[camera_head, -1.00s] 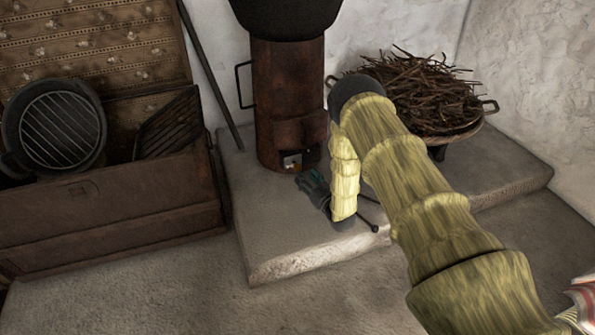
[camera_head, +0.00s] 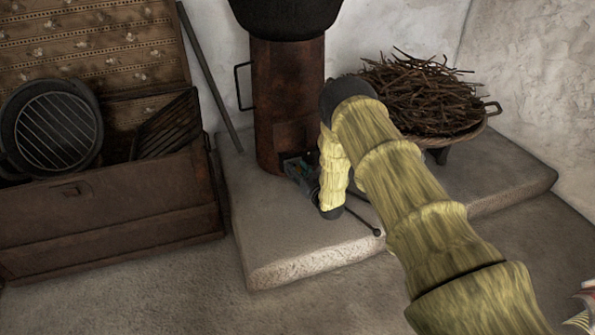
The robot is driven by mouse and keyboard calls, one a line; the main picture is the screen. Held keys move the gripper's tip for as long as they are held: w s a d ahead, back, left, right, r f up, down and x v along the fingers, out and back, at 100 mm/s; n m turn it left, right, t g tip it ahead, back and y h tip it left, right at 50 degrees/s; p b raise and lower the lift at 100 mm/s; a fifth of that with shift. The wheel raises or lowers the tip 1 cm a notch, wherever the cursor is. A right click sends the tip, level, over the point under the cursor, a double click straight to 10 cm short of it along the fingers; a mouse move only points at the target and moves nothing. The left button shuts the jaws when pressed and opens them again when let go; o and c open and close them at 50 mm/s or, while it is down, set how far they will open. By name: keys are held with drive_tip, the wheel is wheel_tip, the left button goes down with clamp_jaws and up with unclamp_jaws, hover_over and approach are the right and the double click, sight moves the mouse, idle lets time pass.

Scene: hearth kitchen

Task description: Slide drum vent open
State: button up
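The drum (camera_head: 274,95) is a rusty brown cylinder standing on the stone ledge, with a dark pot on top. Its vent opening (camera_head: 290,158) is low on the front and is largely covered by my gripper (camera_head: 296,166). My gripper is right at the vent, at or very close to the drum's front. Its fingers are too small and hidden to tell whether they are open or shut, or whether they touch the vent slide. My arm in yellow-green sleeves reaches in from the lower right and hides the drum's right side.
A basket of twigs (camera_head: 425,95) stands right of the drum. An open wooden chest (camera_head: 110,225) with a round grill (camera_head: 58,128) is at left. A thin rod leans on the wall (camera_head: 212,80). A dark poker (camera_head: 360,220) lies on the stone ledge (camera_head: 290,245).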

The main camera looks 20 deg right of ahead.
clamp_jaws()
drive_tip(key=d+p, duration=0.2)
drive_tip(key=d, duration=0.4)
drive_tip(key=shift+d, duration=0.3)
drive_tip(key=shift+w, duration=0.1)
drive_tip(key=shift+o, duration=2.2)
unclamp_jaws()
drive_tip(key=shift+d, duration=0.2)
drive_tip(key=shift+a, duration=0.1)
drive_tip(key=shift+a, duration=0.1)
drive_tip(key=v, duration=1.2)
